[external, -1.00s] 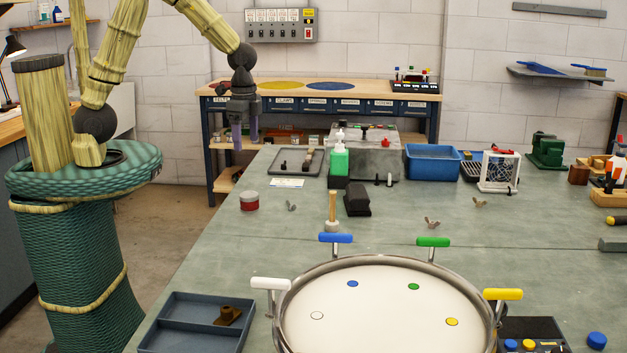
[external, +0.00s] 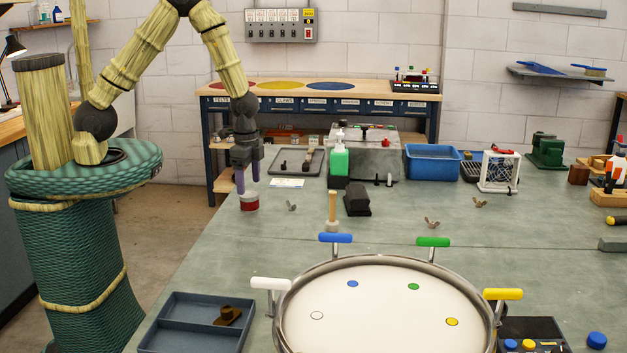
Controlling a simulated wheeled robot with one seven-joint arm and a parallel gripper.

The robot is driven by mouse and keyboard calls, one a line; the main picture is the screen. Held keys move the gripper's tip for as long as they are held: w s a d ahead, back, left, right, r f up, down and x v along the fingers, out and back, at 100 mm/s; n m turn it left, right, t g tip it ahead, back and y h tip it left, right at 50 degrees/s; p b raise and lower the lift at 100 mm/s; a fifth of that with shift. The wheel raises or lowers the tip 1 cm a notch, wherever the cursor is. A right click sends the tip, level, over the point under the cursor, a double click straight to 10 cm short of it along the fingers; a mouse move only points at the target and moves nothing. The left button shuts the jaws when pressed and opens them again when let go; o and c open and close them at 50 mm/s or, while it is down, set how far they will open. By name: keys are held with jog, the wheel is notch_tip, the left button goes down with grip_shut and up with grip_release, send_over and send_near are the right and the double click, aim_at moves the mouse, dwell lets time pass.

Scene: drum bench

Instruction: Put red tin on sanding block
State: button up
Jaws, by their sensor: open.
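The red tin (external: 250,204), a short red can with a pale top edge, stands on the bench near its left edge. My gripper (external: 248,188) points straight down over the tin, its two purple fingers open. The fingertips are at the tin's upper part, one toward each side; whether they touch it I cannot tell. A dark block (external: 357,200), which looks like the sanding block, sits on the bench to the right of the tin, past a wooden-handled tool (external: 332,212).
A green bottle (external: 339,160) and grey tray (external: 296,162) stand behind. The large drum (external: 385,310) with coloured handles fills the front. Bench space between tin and wooden-handled tool is mostly clear.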

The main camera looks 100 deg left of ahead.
aim_at(249, 194)
jog(key=shift+f, duration=0.1)
jog(key=shift+d+f+p, duration=0.2)
jog(key=shift+f+p, duration=0.25)
jog(key=shift+f, duration=2.05)
jog(key=c, duration=1.2)
jog(key=shift+r, duration=0.1)
notch_tip(249, 194, up, 10)
jog(key=shift+f+b, duration=0.1)
jog(key=shift+b, duration=0.2)
